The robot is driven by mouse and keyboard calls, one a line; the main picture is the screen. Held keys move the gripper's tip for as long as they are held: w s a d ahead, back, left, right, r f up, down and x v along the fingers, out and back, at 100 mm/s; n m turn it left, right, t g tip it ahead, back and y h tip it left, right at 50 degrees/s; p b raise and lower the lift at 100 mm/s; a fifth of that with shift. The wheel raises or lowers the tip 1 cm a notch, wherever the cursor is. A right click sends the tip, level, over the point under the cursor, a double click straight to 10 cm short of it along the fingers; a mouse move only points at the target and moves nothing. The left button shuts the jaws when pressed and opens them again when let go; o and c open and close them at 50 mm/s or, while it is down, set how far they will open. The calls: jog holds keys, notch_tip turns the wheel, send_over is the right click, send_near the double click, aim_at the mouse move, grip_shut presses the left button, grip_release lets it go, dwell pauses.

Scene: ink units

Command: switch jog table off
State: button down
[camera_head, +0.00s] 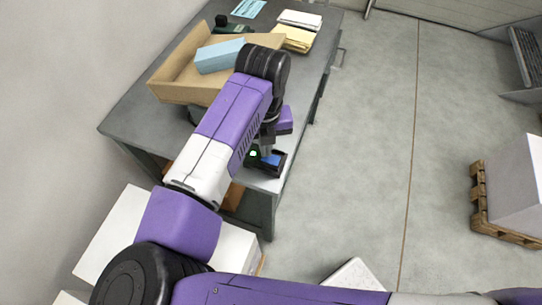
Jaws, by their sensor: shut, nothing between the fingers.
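The jog table is most likely the tan open tray (172,92) on the grey worktable, with a light-blue stack (220,56) in it; part of it is hidden behind my arm. A small dark box (280,168) with a blue face sits at the near right corner of the worktable. A green light (254,153) glows at the box's left. My gripper (267,152) points down at this box, shut and empty. I cannot tell whether its fingertips touch the box. The switch itself is not clearly visible.
The grey worktable (122,121) also bears cream paper (296,38) and a white stack (300,19) at the back. White boxes (112,228) stand below its near left end. A pallet (507,226) with a white load is at right.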

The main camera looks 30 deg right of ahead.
jog(key=shift+f+b, duration=0.7)
jog(key=shift+f, duration=0.15)
dwell(0.3)
jog(key=shift+r, duration=0.1)
jog(key=shift+r+p, duration=1.8)
jog(key=shift+r, duration=1.65)
